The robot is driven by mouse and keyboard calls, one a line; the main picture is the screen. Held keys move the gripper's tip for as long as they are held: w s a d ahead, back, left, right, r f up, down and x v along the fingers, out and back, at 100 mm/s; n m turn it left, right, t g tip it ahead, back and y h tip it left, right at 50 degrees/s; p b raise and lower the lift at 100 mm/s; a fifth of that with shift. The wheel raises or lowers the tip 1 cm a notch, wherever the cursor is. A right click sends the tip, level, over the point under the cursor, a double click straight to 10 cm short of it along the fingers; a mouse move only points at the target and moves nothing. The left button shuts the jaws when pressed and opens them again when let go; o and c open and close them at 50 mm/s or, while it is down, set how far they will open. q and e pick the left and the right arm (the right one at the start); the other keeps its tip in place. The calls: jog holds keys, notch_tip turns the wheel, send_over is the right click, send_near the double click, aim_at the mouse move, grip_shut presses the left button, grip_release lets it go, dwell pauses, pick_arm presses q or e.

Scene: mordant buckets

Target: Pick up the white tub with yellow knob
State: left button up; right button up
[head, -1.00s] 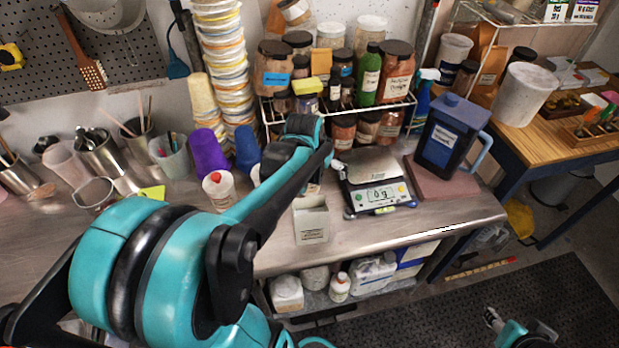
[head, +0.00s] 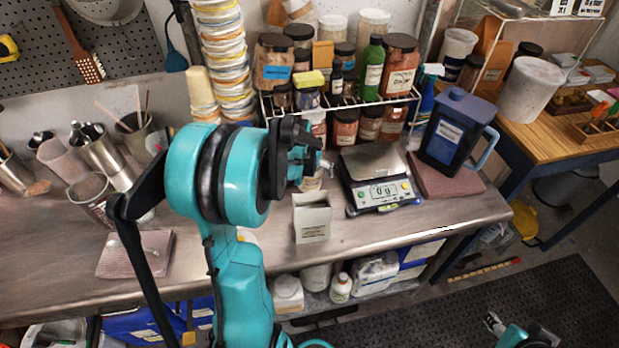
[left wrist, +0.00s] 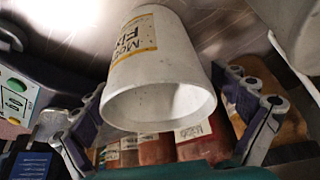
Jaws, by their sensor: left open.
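A white tub (left wrist: 150,65) with a yellow-edged label fills the middle of the left wrist view, its rim and hollow inside facing the camera. I see no yellow knob on it. In the head view a small part of a pale tub (head: 312,182) shows behind the open box, mostly hidden by my left gripper (head: 311,163). The left gripper's fingers (left wrist: 165,125) are open, one on each side of the tub in the left wrist view; I cannot tell if they touch it. Part of my right arm (head: 508,330) shows at the lower right; its jaw state is unclear.
An open white box (head: 312,218) stands in front of the tub. A scale (head: 377,185) is on the right, with a blue jug (head: 455,135) beyond it. Jars stand on a wire rack (head: 345,105) behind. A mat (head: 135,255) lies on the left of the steel bench.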

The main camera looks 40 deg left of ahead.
pick_arm(q)
jog(key=shift+r, duration=0.1)
jog(key=shift+c, duration=0.4)
jog(key=c, duration=1.3)
